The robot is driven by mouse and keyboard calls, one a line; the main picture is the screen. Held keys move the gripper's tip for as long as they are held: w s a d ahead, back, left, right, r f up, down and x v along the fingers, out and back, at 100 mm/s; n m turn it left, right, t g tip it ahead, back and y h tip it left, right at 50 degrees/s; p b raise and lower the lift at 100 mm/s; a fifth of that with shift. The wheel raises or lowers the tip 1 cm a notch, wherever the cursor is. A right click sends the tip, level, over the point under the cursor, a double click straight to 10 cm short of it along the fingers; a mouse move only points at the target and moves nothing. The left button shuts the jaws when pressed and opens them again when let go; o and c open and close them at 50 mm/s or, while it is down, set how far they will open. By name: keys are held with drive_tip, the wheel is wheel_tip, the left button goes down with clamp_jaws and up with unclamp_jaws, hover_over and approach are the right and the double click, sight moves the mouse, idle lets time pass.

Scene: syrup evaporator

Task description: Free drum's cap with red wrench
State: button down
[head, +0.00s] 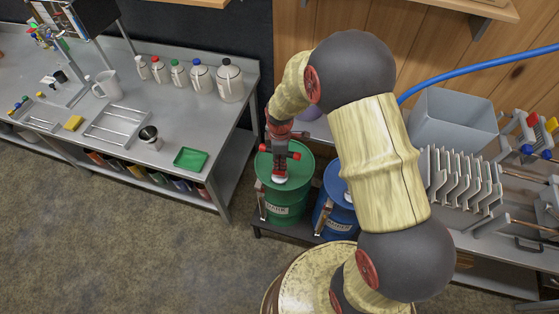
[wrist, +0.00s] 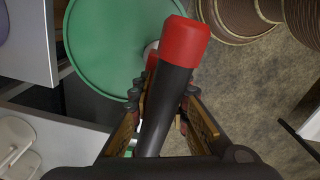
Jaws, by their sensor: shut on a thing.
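The green drum (head: 283,205) stands beside the blue drum (head: 340,216), and its top also shows in the wrist view (wrist: 105,45). My gripper (head: 281,145) is over the green drum's top. In the wrist view my gripper (wrist: 163,112) is shut on the red wrench (wrist: 175,75), which has a dark shaft and a red end. A small white and red piece (head: 279,178), perhaps the cap, shows under the gripper on the drum top. In the wrist view the wrench covers most of it; I cannot tell whether they touch.
A grey workbench (head: 125,165) with bottles, a pitcher and a green tray (head: 190,158) stands at left. At right are a grey bin (head: 450,120) and a rack of plates (head: 465,180). A blue hose (head: 470,70) runs along the wooden wall. The floor at front left is clear.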

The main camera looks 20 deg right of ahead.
drive_tip(key=shift+f+b, duration=0.9)
drive_tip(key=shift+f, duration=0.8)
drive_tip(key=n, duration=0.5)
drive_tip(key=shift+n, duration=0.4)
drive_tip(key=n, duration=0.4)
drive_tip(key=shift+s+n, duration=0.1)
drive_tip(key=shift+n, duration=0.8)
